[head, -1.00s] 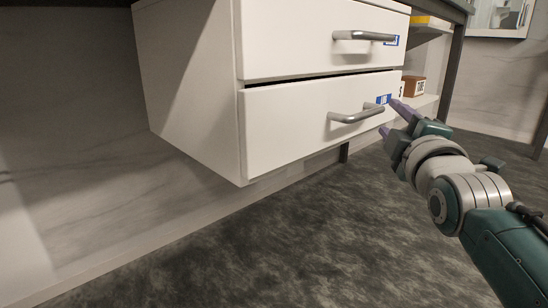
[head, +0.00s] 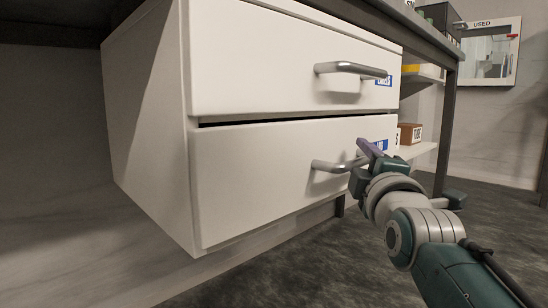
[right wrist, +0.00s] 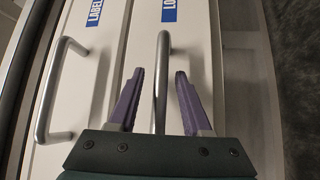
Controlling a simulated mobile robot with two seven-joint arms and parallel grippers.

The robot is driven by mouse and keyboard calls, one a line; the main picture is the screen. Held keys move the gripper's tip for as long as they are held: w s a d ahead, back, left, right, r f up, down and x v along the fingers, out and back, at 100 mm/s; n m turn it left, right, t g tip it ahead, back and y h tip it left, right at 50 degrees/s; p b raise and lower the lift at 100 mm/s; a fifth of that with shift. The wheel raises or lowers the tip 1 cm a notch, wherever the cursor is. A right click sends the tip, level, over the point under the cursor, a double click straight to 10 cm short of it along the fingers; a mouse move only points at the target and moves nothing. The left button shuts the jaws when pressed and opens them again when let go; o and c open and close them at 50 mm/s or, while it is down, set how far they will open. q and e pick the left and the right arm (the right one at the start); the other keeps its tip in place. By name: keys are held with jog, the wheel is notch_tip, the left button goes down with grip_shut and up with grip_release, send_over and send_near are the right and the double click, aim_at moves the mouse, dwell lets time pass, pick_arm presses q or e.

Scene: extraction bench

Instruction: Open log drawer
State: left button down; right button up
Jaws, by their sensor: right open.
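The log drawer (head: 255,175) is the lower white drawer in the head view, and its front looks flush with the cabinet. Its grey bar handle (head: 328,167) also shows in the right wrist view (right wrist: 162,52), beside a blue label starting "LO" (right wrist: 168,10). My right gripper (head: 362,160) is at the right part of this handle. In the right wrist view my purple fingers (right wrist: 160,73) are open, one on each side of the bar, with gaps visible. In the head view the gripper partly covers the handle's right end and the label. My left gripper is not seen.
The upper drawer (head: 270,60) is shut, with its own handle (head: 350,69) close above. A table leg (head: 446,125) and a shelf with a brown box (head: 410,134) stand to the right. The floor in front is clear.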

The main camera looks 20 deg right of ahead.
jog(key=shift+s+a, duration=0.1)
jog(key=shift+s, duration=0.05)
jog(key=shift+c, duration=0.5)
grip_shut()
dwell(0.8)
